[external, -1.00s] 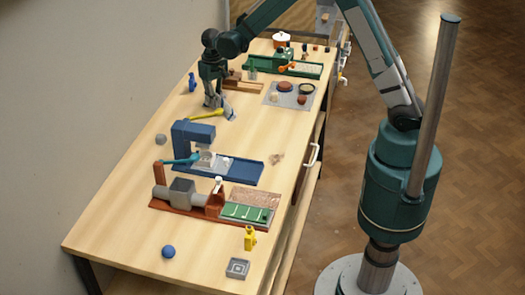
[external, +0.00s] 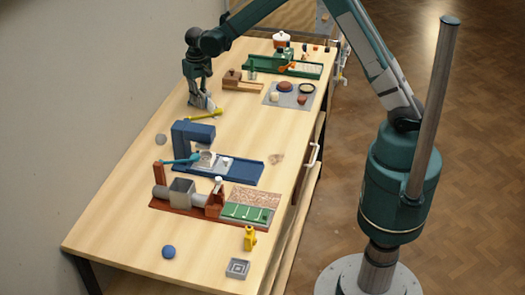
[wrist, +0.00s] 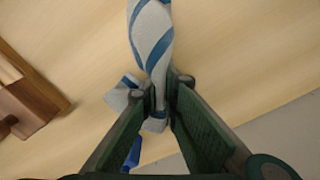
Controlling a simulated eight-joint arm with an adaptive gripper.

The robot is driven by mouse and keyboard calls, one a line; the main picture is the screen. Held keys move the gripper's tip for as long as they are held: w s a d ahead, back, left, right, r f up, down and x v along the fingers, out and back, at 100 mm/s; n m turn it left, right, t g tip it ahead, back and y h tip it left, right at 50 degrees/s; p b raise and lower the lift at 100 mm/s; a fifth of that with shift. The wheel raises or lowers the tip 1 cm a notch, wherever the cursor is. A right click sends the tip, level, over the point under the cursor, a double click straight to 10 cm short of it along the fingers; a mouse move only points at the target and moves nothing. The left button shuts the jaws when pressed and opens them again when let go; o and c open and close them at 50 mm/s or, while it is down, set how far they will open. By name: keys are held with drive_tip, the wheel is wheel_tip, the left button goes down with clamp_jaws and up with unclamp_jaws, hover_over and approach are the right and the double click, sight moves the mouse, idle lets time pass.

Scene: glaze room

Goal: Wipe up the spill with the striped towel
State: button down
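The striped towel (wrist: 152,38), white with blue stripes, is bunched between my fingertips in the wrist view. My gripper (wrist: 166,92) is shut on it. One length runs out past the fingertips and a loose fold shows to their left. In the external view my gripper (external: 201,100) is low over the far left of the table, and the towel there is a small pale shape, partly hidden. A small brownish patch (external: 277,158) lies on the bare wood near the right edge; it looks like the spill, but I cannot be sure.
A yellow tool (external: 205,114) lies just in front of my gripper. A grey mat (external: 270,101) with small dishes lies to the right. Bare wood lies between.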

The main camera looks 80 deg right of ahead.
sight(183, 105)
drive_tip(key=shift+w+f, duration=0.15)
drive_tip(key=shift+w, duration=0.55)
drive_tip(key=shift+w+r, duration=0.2)
drive_tip(key=shift+w, duration=0.1)
drive_tip(key=shift+w+f, duration=0.2)
drive_tip(key=shift+w, duration=0.35)
drive_tip(key=shift+w+r, duration=0.1)
drive_tip(key=shift+w, duration=1.05)
drive_tip(key=shift+w+f, duration=0.25)
drive_tip(key=shift+w, duration=0.05)
drive_tip(key=shift+w+r, duration=0.3)
drive_tip(key=shift+w, duration=0.3)
drive_tip(key=shift+w+f, duration=0.3)
drive_tip(key=shift+w+r, duration=0.25)
drive_tip(key=shift+w, duration=0.9)
drive_tip(key=shift+w+f, duration=0.2)
drive_tip(key=shift+w, duration=0.05)
drive_tip(key=shift+w+r, duration=0.2)
drive_tip(key=shift+w, duration=0.15)
wheel_tip(183, 105, up, 11)
drive_tip(key=p, duration=0.2)
